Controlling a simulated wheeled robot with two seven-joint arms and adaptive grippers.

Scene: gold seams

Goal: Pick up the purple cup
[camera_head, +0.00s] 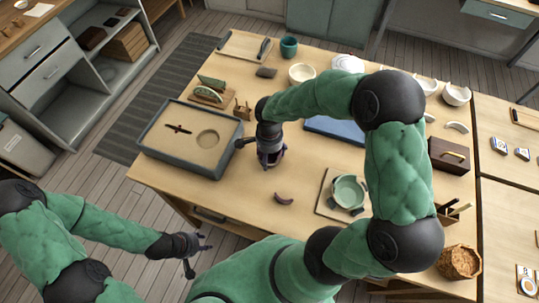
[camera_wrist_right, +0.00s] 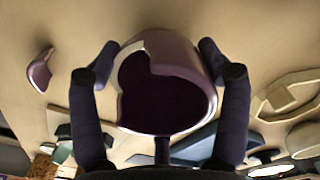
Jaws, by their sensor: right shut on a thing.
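The purple cup (camera_wrist_right: 185,52) is between the fingers of my right gripper (camera_wrist_right: 158,60) in the right wrist view. Its dark hollow faces the camera and its rim has a broken-out gap. In the head view the cup is mostly hidden by my right gripper (camera_head: 270,156), which is shut on it over the middle of the table. I cannot tell whether the cup touches the table. A purple shard (camera_head: 284,199) lies apart on the table, and also shows in the wrist view (camera_wrist_right: 40,70). My left gripper (camera_head: 193,250) is open and empty, off the table's front left edge.
A grey-rimmed sand tray (camera_head: 163,162) stands left of the cup. A blue mat (camera_head: 338,130) lies behind right, partly hidden by my right arm. A green bowl (camera_head: 348,191) on a board is at right. Bare wood surrounds the shard.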

